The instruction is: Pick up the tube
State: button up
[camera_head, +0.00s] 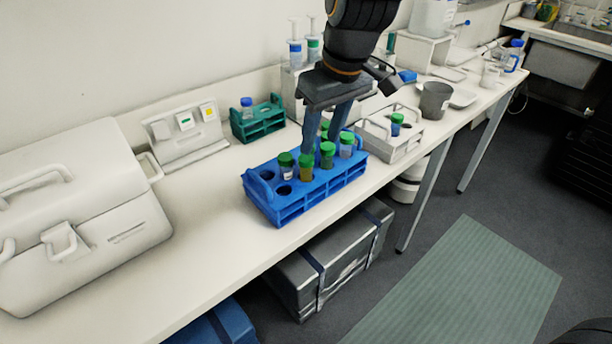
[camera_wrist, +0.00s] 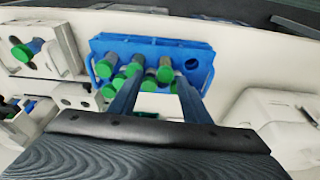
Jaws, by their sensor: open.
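Several tubes with green caps stand upright in a blue rack (camera_head: 290,207) on the bench; the rack also shows in the wrist view (camera_wrist: 205,46). A front tube (camera_head: 327,155) stands near my gripper (camera_head: 321,143), with others to its left and a tube with a pale body (camera_head: 347,148) to its right. My gripper is open, its fingers pointing down among the caps. In the wrist view, green caps (camera_wrist: 165,74) show between and beside the fingers of my gripper (camera_wrist: 157,82). The fingers partly hide tubes behind them. I cannot tell which tube the task means.
A green rack (camera_head: 262,122) with a blue-capped tube stands behind left. A white rack (camera_head: 405,148) holding a blue-capped tube is at right, near a grey cup (camera_head: 435,100). A large white case (camera_head: 75,215) fills the left bench. The bench before the blue rack is narrow but clear.

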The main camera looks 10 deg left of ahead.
aim_at(307, 158)
jog(key=shift+n, duration=0.3)
jog(key=shift+a+p+x, duration=0.25)
jog(key=shift+p+x, duration=0.2)
jog(key=shift+x, duration=0.75)
jog(key=shift+a+p+x, duration=0.25)
jog(key=shift+p+x, duration=0.15)
jog(key=shift+x, duration=0.85)
jog(key=shift+a+p+x, duration=0.25)
jog(key=shift+p+x, duration=0.2)
jog(key=shift+x, duration=0.75)
jog(key=shift+s+r, duration=0.1)
jog(key=shift+r, duration=0.05)
grip_shut()
